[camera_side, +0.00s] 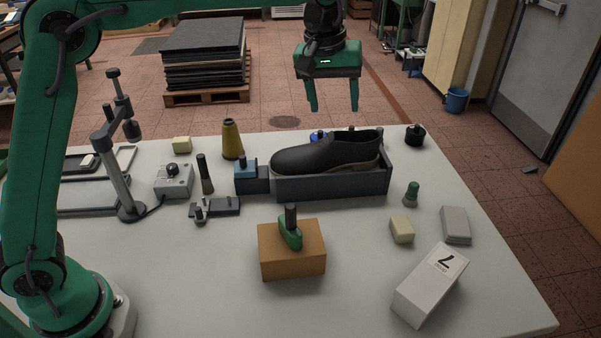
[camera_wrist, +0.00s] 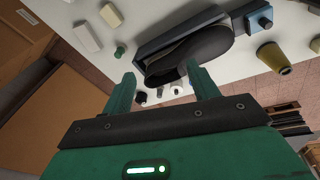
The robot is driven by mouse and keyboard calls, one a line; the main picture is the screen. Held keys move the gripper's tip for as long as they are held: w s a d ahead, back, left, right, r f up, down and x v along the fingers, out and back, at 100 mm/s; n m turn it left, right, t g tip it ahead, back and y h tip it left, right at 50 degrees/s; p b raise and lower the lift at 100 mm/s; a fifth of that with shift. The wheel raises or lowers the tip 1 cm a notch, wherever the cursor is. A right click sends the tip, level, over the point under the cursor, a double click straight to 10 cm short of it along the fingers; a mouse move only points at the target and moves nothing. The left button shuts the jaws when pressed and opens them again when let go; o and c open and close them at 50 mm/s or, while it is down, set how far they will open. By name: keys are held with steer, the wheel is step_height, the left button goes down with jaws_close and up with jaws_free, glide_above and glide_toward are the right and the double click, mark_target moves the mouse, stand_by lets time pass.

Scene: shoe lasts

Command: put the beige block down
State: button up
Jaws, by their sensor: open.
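A beige block (camera_side: 401,230) lies on the white table right of centre, and it also shows near the top of the wrist view (camera_wrist: 110,14). Another pale yellow-beige block (camera_side: 182,144) lies at the back left of the table. My gripper (camera_side: 333,108) is open and empty, raised above the far side of the table behind the black shoe (camera_side: 330,152). It is well apart from both blocks. In the wrist view nothing is between my fingers (camera_wrist: 160,70), and the shoe lies beyond them.
The shoe lies on a dark grey tray (camera_side: 335,188). A grey block (camera_side: 455,225), a white box (camera_side: 430,284) and a green-topped peg (camera_side: 411,193) stand at right. A brown block (camera_side: 291,262) holds a green piece.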

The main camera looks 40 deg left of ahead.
steer(key=s+a+r+m+t, duration=0.1)
steer(key=s+a+m, duration=0.1)
steer(key=s+a, duration=0.7)
steer(key=s+a+r+m+t, duration=0.15)
steer(key=s+a, duration=0.35)
steer(key=s, duration=0.8)
steer(key=s+a+f+m, duration=0.1)
steer(key=s+a+f, duration=0.1)
steer(key=s+f, duration=0.4)
steer(key=shift+s+a+f+m+t+y, duration=0.2)
steer(key=shift+s+m+t+y, duration=0.2)
steer(key=shift+s, duration=0.5)
